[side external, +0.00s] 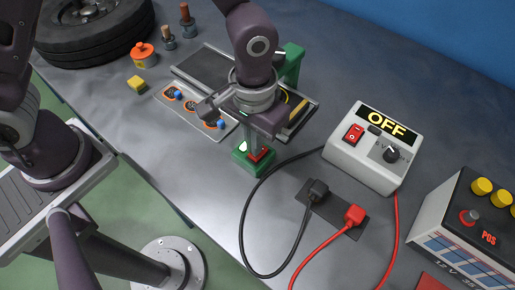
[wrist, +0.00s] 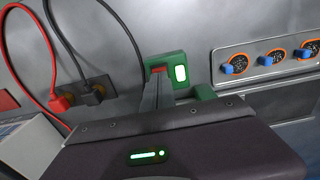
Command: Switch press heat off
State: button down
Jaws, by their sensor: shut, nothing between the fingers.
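A small green switch box (side external: 240,168) stands on the metal bench in front of the press (side external: 293,62). It carries a red switch (side external: 261,155) and a lit pale-green lamp (side external: 243,146). My gripper (side external: 256,149) is shut and empty, pointing down at the red switch. In the wrist view the closed fingertips (wrist: 157,76) overlap the red switch (wrist: 158,69), beside the glowing lamp (wrist: 181,74). I cannot tell whether they touch it or which way it is set, as the fingers hide part of it.
A white box reading OFF (side external: 365,150), with a red rocker and a knob, stands to the right. Black (side external: 318,190) and red (side external: 354,215) plugs with cables lie between. A panel with blue-handled dials (side external: 190,104) lies left. A battery (side external: 470,225) stands far right.

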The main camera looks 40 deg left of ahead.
jog(key=shift+f, duration=0.9)
dwell(0.4)
jog(key=shift+r, duration=3.5)
jog(key=s+a+r+t, duration=0.3)
jog(key=a+r, duration=0.9)
jog(key=r, duration=0.2)
jog(key=s+a+r+t, duration=0.2)
jog(key=s+a, duration=0.5)
jog(key=s, duration=0.2)
jog(key=shift+t, duration=0.3)
jog(key=c, duration=2.1)
grip_release()
jog(key=shift+a, duration=0.1)
